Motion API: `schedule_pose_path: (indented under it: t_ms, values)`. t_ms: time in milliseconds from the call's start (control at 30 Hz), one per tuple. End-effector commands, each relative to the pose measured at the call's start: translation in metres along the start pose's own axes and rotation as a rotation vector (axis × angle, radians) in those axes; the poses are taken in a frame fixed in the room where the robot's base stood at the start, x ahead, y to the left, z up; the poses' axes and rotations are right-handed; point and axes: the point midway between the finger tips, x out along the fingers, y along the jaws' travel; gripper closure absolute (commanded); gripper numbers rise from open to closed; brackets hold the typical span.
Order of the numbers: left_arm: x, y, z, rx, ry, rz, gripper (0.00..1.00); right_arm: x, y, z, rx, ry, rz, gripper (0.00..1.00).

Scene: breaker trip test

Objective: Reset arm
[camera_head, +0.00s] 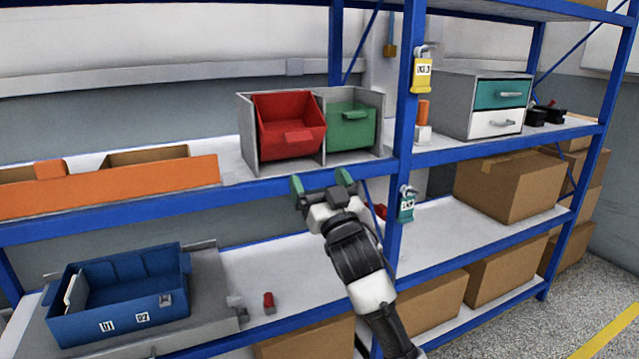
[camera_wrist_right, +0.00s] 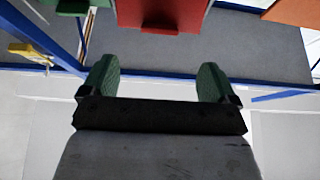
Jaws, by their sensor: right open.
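My right gripper (camera_head: 322,183) is open and empty, with green finger pads, just in front of the shelf edge below the red and green bins. In the right wrist view its two fingers (camera_wrist_right: 157,82) stand apart with nothing between them. The red bin (camera_head: 290,128) and the green bin (camera_head: 350,127) sit in a grey holder (camera_head: 248,143) on the middle shelf. The red bin's lower front also shows in the right wrist view (camera_wrist_right: 165,10), beyond the fingers. My left gripper is in neither view.
A blue bin (camera_head: 125,304) stands on the lower shelf, with a small red item (camera_head: 268,303) to its right. An orange bin (camera_head: 120,190) is at left. A blue upright (camera_head: 403,110) with hanging tags (camera_head: 421,75) stands right of my arm. Cardboard boxes (camera_head: 510,187) fill the right.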

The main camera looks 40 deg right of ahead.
Motion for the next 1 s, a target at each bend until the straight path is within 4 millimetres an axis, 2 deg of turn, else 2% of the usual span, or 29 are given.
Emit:
schedule_pose_path:
  t_ms: [300, 367, 433, 467, 567, 600, 667, 700, 767, 800, 867, 900, 967, 1000]
  values:
    - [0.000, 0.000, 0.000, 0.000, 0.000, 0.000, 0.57, 0.000, 0.000, 0.002, 0.000, -0.004, 0.000, 0.11]
    - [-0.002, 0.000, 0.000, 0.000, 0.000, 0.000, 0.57, 0.001, -0.001, 0.010, -0.001, -0.024, -0.002, 0.11]
    - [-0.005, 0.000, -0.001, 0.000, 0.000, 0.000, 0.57, 0.000, -0.003, 0.031, -0.005, -0.075, -0.005, 0.11]
    - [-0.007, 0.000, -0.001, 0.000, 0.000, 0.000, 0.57, -0.002, -0.004, 0.045, -0.008, -0.108, -0.007, 0.11]
    - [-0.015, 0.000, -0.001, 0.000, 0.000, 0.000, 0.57, -0.014, -0.011, 0.107, -0.020, -0.251, -0.022, 0.11]
    - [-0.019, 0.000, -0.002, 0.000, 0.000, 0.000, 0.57, -0.024, -0.014, 0.135, -0.029, -0.318, -0.029, 0.11]
    - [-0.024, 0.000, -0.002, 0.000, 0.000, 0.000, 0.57, -0.043, -0.019, 0.178, -0.041, -0.420, -0.042, 0.11]
    - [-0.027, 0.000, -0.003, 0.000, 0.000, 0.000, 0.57, -0.058, -0.022, 0.205, -0.049, -0.486, -0.051, 0.11]
    - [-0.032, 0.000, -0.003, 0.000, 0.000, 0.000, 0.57, -0.084, -0.027, 0.243, -0.062, -0.584, -0.066, 0.11]
    - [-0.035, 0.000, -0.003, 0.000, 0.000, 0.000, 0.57, -0.104, -0.030, 0.267, -0.069, -0.647, -0.077, 0.11]
    - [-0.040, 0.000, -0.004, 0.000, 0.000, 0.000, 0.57, -0.136, -0.035, 0.300, -0.082, -0.741, -0.095, 0.11]
    - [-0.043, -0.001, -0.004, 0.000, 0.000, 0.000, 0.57, -0.159, -0.037, 0.320, -0.091, -0.803, -0.107, 0.11]
    - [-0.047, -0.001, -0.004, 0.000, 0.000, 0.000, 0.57, -0.197, -0.041, 0.348, -0.105, -0.894, -0.126, 0.11]
    - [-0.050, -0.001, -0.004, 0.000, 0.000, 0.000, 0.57, -0.223, -0.044, 0.364, -0.112, -0.954, -0.139, 0.11]
